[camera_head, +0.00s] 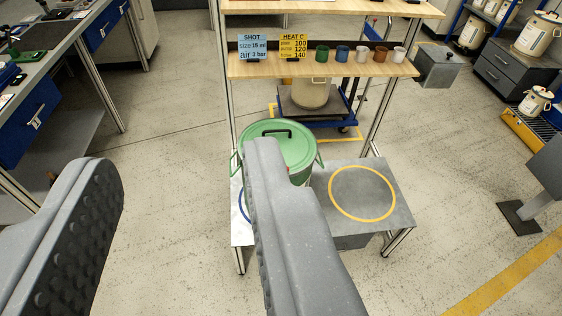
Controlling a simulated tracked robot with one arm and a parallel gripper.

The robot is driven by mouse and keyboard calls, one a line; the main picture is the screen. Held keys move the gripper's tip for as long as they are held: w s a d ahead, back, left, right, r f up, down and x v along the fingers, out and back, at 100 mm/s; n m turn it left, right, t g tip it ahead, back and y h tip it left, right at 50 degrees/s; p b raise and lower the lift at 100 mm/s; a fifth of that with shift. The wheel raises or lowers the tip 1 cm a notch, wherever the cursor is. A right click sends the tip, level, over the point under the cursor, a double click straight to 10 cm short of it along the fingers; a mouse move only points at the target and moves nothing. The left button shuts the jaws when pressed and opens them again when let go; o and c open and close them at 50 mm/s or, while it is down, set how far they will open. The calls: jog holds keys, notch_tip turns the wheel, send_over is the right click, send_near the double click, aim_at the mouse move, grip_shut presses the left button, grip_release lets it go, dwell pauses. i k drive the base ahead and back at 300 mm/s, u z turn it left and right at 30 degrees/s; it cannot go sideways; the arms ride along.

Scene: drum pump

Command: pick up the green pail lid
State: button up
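The green pail lid (291,136) sits on top of a green pail (300,178) on the lower shelf of a stand ahead. It is round, with a dark bar handle (272,132) across its top. My gripper (182,170) is open, its two grey fingers wide apart and nothing between them. In the picture the right finger overlaps the front of the lid and hides much of the pail. The gripper is apart from the lid, nearer the camera.
The lower shelf (397,199) has a yellow ring (391,205) right of the pail. A wooden shelf (270,68) above and behind the lid holds two signs and several small cups (341,54). A metal post (231,110) stands left of it. Floor at left is clear.

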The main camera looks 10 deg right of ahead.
aim_at(299, 146)
jog(key=z, duration=0.2)
jog(key=i, duration=0.65)
jog(key=z, duration=0.45)
jog(key=i, duration=1.2)
jog(key=z, duration=0.05)
